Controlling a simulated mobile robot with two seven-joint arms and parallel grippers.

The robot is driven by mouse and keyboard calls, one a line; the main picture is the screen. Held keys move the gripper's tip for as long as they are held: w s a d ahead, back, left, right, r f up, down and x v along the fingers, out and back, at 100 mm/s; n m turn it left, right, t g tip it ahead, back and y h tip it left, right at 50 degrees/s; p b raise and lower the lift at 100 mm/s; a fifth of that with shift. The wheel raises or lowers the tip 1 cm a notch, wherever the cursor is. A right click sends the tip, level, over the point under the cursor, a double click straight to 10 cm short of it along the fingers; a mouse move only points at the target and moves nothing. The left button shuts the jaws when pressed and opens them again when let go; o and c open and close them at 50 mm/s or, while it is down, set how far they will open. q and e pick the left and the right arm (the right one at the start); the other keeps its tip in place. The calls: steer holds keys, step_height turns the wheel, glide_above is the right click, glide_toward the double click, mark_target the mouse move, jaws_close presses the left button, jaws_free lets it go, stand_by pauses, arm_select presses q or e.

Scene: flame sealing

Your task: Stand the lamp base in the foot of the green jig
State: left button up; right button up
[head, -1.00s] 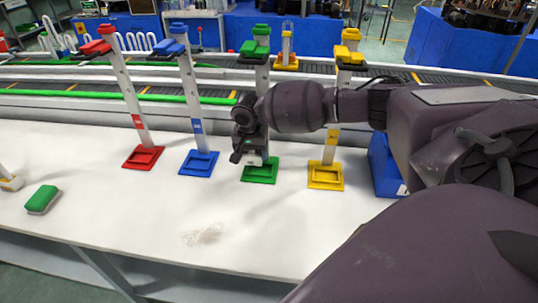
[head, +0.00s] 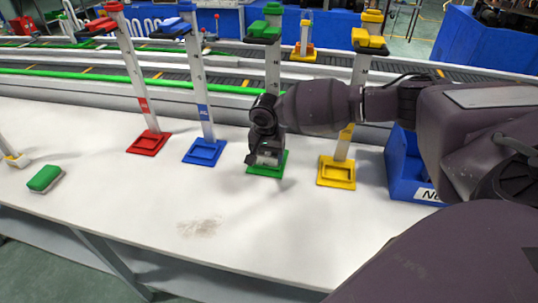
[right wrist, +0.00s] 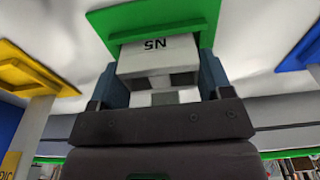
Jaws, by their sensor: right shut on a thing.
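The green jig (head: 273,72) stands upright on the white table, with a flat green foot (head: 264,171). My right gripper (head: 266,157) is low over this foot, in front of the jig's post. In the right wrist view it is shut on the lamp base (right wrist: 155,55), a white block marked N5, with a finger on each side. The lamp base lies against or just over the green foot (right wrist: 128,18); I cannot tell whether it is seated. In the head view the gripper mostly hides it. My left gripper is not in view.
Red (head: 149,143), blue (head: 204,152) and yellow (head: 337,172) jig feet stand on either side. A blue bin (head: 407,178) is at the right. A green-topped block (head: 45,178) lies at the left. The front of the table is clear, apart from a stain.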

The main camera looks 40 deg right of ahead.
mark_target(266, 155)
steer(key=shift+a+r, duration=0.1)
steer(key=shift+r, duration=0.05)
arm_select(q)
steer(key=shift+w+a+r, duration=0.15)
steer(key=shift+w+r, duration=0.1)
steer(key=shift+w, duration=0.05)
arm_select(e)
steer(key=o, duration=0.8)
steer(key=shift+c, duration=0.2)
steer(key=shift+o, duration=1.3)
steer(key=r, duration=0.2)
steer(key=r+p, duration=0.1)
steer(key=r, duration=0.3)
steer(key=shift+s+a+p, duration=0.2)
steer(key=shift+a+p, duration=0.05)
steer(key=shift+p, duration=0.1)
steer(key=shift+s+a+r, duration=0.1)
steer(key=shift+r, duration=0.65)
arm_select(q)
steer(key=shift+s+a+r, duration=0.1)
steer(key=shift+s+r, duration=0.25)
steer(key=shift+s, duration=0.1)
